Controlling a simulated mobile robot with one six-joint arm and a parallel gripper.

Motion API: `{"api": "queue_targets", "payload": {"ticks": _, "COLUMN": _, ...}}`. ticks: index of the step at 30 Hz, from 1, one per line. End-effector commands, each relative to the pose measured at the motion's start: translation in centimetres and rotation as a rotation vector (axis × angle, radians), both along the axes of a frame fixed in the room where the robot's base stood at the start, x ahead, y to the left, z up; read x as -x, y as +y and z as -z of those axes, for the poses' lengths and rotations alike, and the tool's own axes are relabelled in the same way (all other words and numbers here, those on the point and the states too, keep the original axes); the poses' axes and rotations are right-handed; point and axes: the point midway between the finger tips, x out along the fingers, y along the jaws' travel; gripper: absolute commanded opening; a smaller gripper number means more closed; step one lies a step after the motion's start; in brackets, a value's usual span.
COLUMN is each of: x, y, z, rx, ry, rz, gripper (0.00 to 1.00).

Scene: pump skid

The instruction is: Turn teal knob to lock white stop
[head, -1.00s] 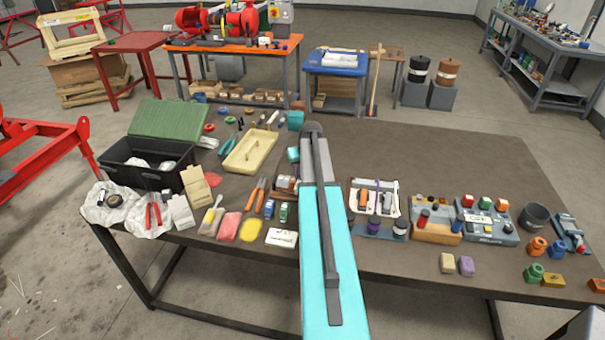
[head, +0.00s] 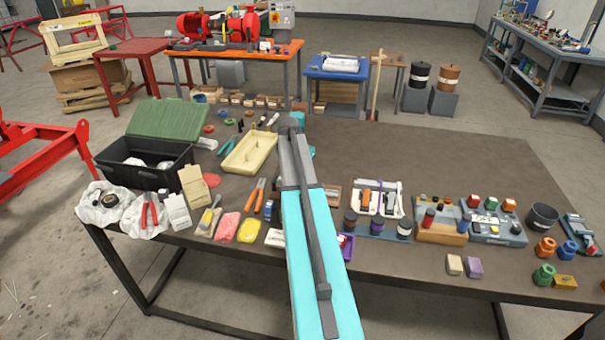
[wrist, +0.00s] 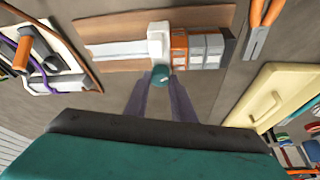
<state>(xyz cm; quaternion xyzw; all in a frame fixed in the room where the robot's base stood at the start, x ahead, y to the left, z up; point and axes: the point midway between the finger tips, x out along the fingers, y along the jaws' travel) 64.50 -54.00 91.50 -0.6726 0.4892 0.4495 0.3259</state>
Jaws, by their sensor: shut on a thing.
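The teal knob (wrist: 160,75) sits at the near face of the white stop (wrist: 158,42) in the wrist view. My gripper (wrist: 161,82) is shut on the knob, with one finger at each side of it. The white stop stands upright across a wooden board (wrist: 110,28), between a pale rail (wrist: 118,50) and a row of orange and grey blocks (wrist: 203,48). The blocks lie close against the stop's right side. In the head view my arm hides the gripper, the knob and the stop; only a bit of the board (head: 332,192) shows beside it.
In the wrist view, orange-handled pliers (wrist: 262,22) and a cream tray (wrist: 280,95) lie to the right. A white tray with an orange-handled tool (wrist: 40,60) is at left. In the head view, dark jars (head: 377,226) stand right of my arm. The table's back right is clear.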

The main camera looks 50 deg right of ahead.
Motion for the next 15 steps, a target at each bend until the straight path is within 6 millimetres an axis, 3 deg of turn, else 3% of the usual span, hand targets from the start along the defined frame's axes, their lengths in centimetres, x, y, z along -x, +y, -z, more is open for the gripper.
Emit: {"api": "queue_targets", "payload": {"ticks": 15, "x": -0.79, "y": 0.35, "z": 0.21, "rx": -0.007, "ry": -0.003, "rz": 0.398, "gripper": 0.00}}
